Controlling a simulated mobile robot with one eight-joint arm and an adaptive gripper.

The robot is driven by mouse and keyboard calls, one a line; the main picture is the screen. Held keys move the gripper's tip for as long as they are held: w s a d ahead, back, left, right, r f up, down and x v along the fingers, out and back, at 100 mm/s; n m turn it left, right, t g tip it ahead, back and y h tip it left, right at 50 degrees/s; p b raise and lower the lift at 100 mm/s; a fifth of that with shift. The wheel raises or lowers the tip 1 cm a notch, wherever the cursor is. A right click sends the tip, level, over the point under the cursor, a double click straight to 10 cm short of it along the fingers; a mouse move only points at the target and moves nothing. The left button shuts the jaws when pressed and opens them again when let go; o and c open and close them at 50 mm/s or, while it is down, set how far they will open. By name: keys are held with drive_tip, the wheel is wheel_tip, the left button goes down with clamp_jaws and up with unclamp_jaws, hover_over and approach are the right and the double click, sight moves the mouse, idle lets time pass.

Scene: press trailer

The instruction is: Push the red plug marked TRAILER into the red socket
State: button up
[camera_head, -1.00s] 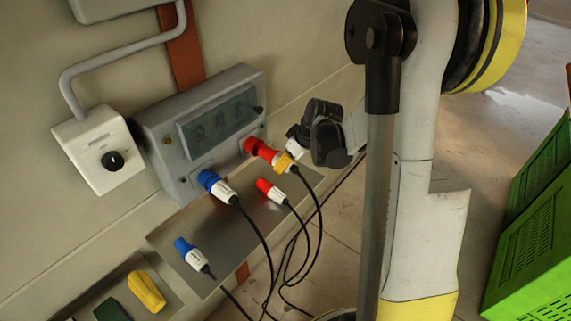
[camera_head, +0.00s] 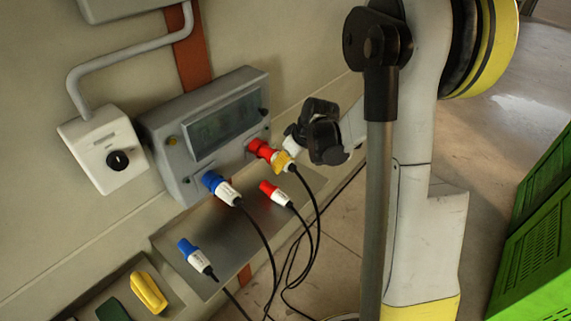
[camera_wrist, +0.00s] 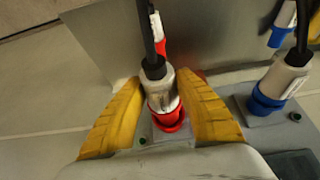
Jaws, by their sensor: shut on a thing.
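My gripper (camera_head: 284,161) has yellow fingers and is shut on a red-and-white plug (camera_head: 264,152) at the lower right of the grey panel box. In the wrist view the plug's white body (camera_wrist: 160,92) is between the yellow fingers, with its black cable running up the picture. The plug's red front end points at the panel and meets a red ring there, the red socket (camera_wrist: 170,118). The socket's opening is hidden by the plug, so the depth of the fit cannot be told. I cannot read the marking on the plug.
The grey panel box (camera_head: 160,133) also holds a blue plug (camera_head: 214,183). Another red plug (camera_head: 270,190) and a blue plug (camera_head: 188,249) are at the metal plate (camera_head: 238,238) below. Black cables hang in front. A green crate (camera_head: 540,255) stands at the right.

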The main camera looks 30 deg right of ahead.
sight(278, 154)
drive_tip(key=shift+w+a, duration=0.3)
drive_tip(key=shift+w, duration=0.55)
drive_tip(key=shift+w+a, duration=0.3)
drive_tip(key=shift+w, duration=0.5)
drive_tip(key=o, duration=1.3)
drive_tip(key=v, duration=1.2)
drive_tip(key=shift+s, duration=0.1)
drive_tip(key=shift+s+a+f+b, duration=0.1)
drive_tip(key=shift+s+a+b, duration=0.15)
drive_tip(key=shift+b, duration=0.35)
drive_tip(key=s+a+f+m+b, duration=0.1)
drive_tip(key=s+a+f+b, duration=0.3)
drive_tip(key=s+b, duration=0.1)
drive_tip(key=s+a+f+m+t+h+b, duration=0.1)
drive_tip(key=s+a+f+b, duration=0.3)
drive_tip(key=s, duration=0.3)
drive_tip(key=s+a+f+m+t+b, duration=0.1)
drive_tip(key=s+a+f+m+b, duration=0.1)
drive_tip(key=s+a+f+b, duration=0.2)
drive_tip(key=shift+s+a+h+b, duration=0.2)
drive_tip(key=shift+s+a+b, duration=0.4)
drive_tip(key=shift+s+b, duration=0.15)
drive_tip(key=shift+s+a+h+b, duration=0.2)
drive_tip(key=shift+s+a+b, duration=0.4)
drive_tip(key=shift+s, duration=0.2)
